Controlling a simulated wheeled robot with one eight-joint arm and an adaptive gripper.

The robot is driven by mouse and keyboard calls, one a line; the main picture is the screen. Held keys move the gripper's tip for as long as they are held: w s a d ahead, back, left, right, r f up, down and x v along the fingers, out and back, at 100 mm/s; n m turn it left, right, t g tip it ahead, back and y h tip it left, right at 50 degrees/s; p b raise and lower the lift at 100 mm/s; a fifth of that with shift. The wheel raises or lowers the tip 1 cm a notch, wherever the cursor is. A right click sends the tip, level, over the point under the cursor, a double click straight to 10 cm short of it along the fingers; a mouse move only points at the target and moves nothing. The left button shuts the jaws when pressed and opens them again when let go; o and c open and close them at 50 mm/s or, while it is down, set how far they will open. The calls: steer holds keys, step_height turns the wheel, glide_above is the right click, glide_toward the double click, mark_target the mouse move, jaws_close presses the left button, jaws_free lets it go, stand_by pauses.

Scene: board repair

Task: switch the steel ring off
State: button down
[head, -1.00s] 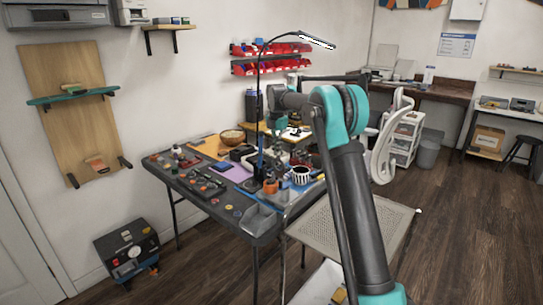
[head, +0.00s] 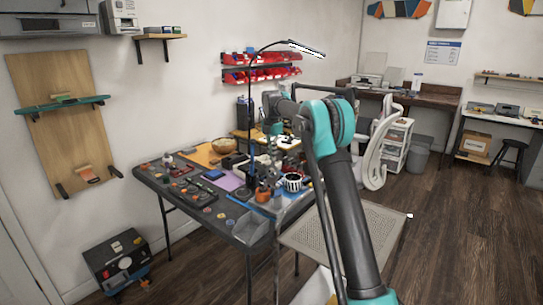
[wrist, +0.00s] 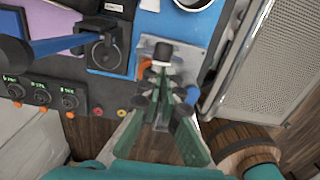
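I cannot make out a steel ring with certainty. A dark square base (wrist: 107,58) with a round ring-like part on it lies on the table at the upper left of the wrist view, beside the blue-lit lamp pole. The desk lamp (head: 252,120) stands on the table in the head view. My gripper (wrist: 157,76) points down over the table's edge, right of that base and apart from it. Its green fingers converge, with the tips close together and nothing clearly between them.
A black panel with knobs (wrist: 40,92) lies left in the wrist view. A perforated metal surface (wrist: 262,70) is at the right. The table (head: 205,212) is crowded with small items, including a striped cup (head: 293,182). Wood floor (head: 450,220) is clear at the right.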

steer(key=shift+w+d+r, duration=0.1)
steer(key=shift+w+d, duration=0.4)
steer(key=shift+d, duration=0.1)
step_height(320, 180, up, 12)
steer(key=s+a, duration=0.1)
steer(key=shift+a, duration=0.2)
steer(key=shift+s+d, duration=0.1)
steer(key=s+d+f+m+t, duration=0.1)
steer(key=s+d+f+m, duration=0.3)
steer(key=s+d+m, duration=0.4)
steer(key=s+d+f+m+t, duration=0.1)
steer(key=s+d+f+m, duration=0.4)
steer(key=s, duration=0.5)
steer(key=s+d+f+m, duration=0.2)
steer(key=s+f+m, duration=0.3)
steer(key=s, duration=0.5)
steer(key=s+d+f+m+t, duration=0.1)
steer(key=s+f+m, duration=0.4)
steer(key=s, duration=0.6)
steer(key=s+d+f+m+t, duration=0.1)
steer(key=s+d+f+m, duration=0.3)
steer(key=s+f, duration=0.4)
steer(key=shift+s+m, duration=0.7)
steer(key=shift+s, duration=0.45)
